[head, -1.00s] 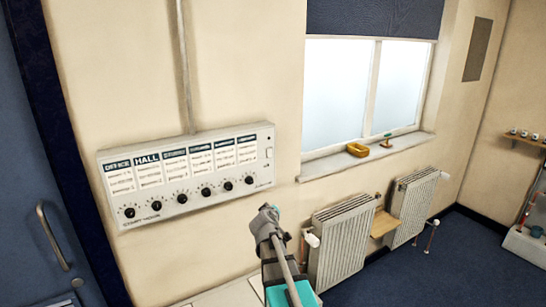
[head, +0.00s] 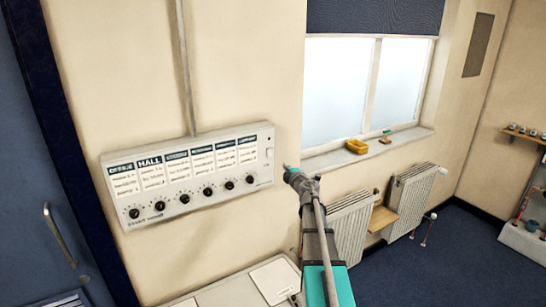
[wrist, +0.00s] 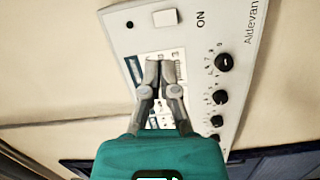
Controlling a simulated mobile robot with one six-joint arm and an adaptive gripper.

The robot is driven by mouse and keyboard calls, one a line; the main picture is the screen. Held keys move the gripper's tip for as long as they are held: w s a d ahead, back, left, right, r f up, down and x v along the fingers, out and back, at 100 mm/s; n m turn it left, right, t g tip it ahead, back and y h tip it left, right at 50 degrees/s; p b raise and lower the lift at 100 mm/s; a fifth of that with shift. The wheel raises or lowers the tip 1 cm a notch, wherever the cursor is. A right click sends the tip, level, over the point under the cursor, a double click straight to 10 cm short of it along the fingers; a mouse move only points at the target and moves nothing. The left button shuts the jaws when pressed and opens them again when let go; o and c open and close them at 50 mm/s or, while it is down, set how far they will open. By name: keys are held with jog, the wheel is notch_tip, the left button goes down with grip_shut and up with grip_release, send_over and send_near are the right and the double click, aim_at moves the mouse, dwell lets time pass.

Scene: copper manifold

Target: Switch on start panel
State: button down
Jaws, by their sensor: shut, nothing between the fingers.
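The start panel (head: 200,198) is a white wall box with a row of black knobs and printed cards, one headed HALL. In the wrist view, its right end shows a white switch button (wrist: 165,18) beside the word ON, and a small dark round spot (wrist: 129,25). My gripper (wrist: 160,64) is shut and empty, its fingertips over a printed card and short of the switch in the picture. In the head view my gripper (head: 287,170) is just right of the panel's end, in front of the wall. I cannot tell how far it is from the panel surface.
A window with a sill (head: 365,152) holding a yellow tray (head: 357,146) is to the right. Radiators (head: 350,230) stand below it. A pale surface (head: 240,290) lies under the panel. A blue door (head: 40,190) is at left.

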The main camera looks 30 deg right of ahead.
aim_at(269, 157)
jog(key=shift+s+d+f+n+g+y+p, duration=0.1)
jog(key=shift+d+f+n+g+y+p, duration=0.25)
jog(key=shift+n+y, duration=0.5)
jog(key=shift+s+d+n+g+y+p, duration=0.15)
jog(key=shift+d+n+g+y, duration=0.1)
jog(key=shift+d+n+y, duration=0.45)
jog(key=shift+a, duration=0.15)
jog(key=shift+w, duration=0.1)
jog(key=w, duration=0.4)
jog(key=w+f+b, duration=0.1)
jog(key=w, duration=0.8)
jog(key=shift+w+a+f+b, duration=0.25)
jog(key=shift+w+f+b, duration=0.1)
jog(key=shift+w, duration=0.05)
jog(key=shift+w+f, duration=0.15)
jog(key=shift+w, duration=0.2)
jog(key=shift+s, duration=0.25)
